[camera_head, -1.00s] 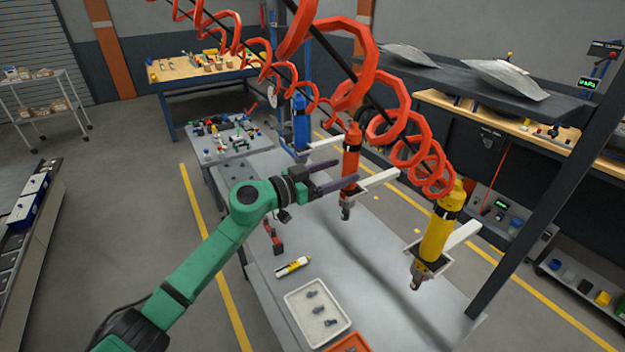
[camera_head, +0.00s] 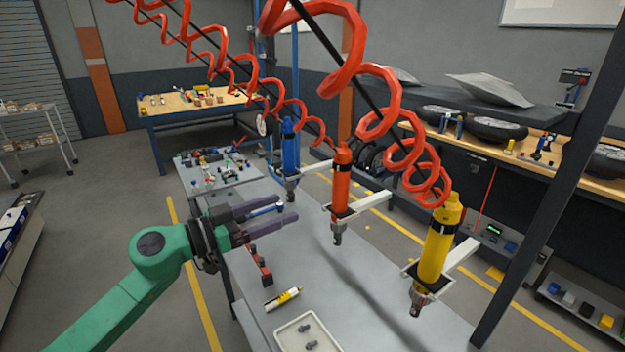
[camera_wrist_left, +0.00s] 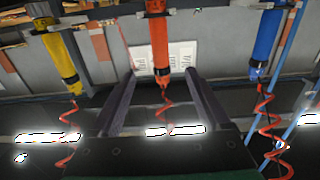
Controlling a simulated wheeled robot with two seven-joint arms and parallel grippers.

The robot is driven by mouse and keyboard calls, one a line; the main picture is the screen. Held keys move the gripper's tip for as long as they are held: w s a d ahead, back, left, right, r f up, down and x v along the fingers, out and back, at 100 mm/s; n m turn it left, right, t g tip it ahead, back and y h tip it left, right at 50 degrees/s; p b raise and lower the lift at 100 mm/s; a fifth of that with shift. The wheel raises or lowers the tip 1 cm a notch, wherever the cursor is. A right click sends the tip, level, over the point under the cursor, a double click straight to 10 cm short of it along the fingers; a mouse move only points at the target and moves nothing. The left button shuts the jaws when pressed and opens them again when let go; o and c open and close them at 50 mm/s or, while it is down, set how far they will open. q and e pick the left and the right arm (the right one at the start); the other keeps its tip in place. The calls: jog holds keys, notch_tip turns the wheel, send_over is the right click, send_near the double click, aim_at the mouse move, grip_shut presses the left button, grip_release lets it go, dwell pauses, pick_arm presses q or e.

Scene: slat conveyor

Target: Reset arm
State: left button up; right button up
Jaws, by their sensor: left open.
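My left gripper (camera_head: 285,214) is open, with its two dark fingers spread over the left side of the grey workbench (camera_head: 340,270). Nothing shows held between the fingers. The red screwdriver tool (camera_head: 341,180) hangs in its white holder to the right of the fingertips, apart from them. The blue tool (camera_head: 289,148) hangs behind, and the yellow tool (camera_head: 436,245) hangs at the right. In the left wrist view, the red tool (camera_wrist_left: 159,40) appears beyond and between the open fingers, the yellow one (camera_wrist_left: 60,55) at left and the blue one (camera_wrist_left: 267,40) at right. My right gripper is not seen.
Coiled red hoses (camera_head: 365,90) hang above the bench. A white tray (camera_head: 306,335) with dark parts and a yellow-and-white tube (camera_head: 282,299) lie at the front. A dark post (camera_head: 550,170) stands at right. A small table with parts (camera_head: 215,170) stands behind.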

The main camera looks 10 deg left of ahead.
pick_arm(q)
jog(key=s+a+f+n+t+y, duration=0.2)
jog(key=a+f+n+y, duration=0.9)
jog(key=f+y, duration=0.35)
jog(key=s+d+f+m+g+h, duration=0.1)
jog(key=s+d+f+m+g, duration=0.15)
jog(key=s+f+g, duration=0.55)
jog(key=s+d+f+m+g+h, duration=0.1)
jog(key=s+d+f+m+g, duration=0.15)
jog(key=s+f, duration=0.9)
jog(key=s+f+g+b, duration=0.1)
jog(key=s+f, duration=0.1)
jog(key=f, duration=1)
jog(key=s+f+g, duration=0.1)
jog(key=s+f, duration=0.1)
jog(key=f, duration=1)
jog(key=s+a+f+g+b, duration=0.1)
jog(key=s+a+f, duration=0.1)
jog(key=s+f, duration=1)
jog(key=s, duration=0.3)
jog(key=shift+s+a+f+n, duration=0.2)
jog(key=shift+a+f+n, duration=0.1)
jog(key=shift+a+f, duration=0.1)
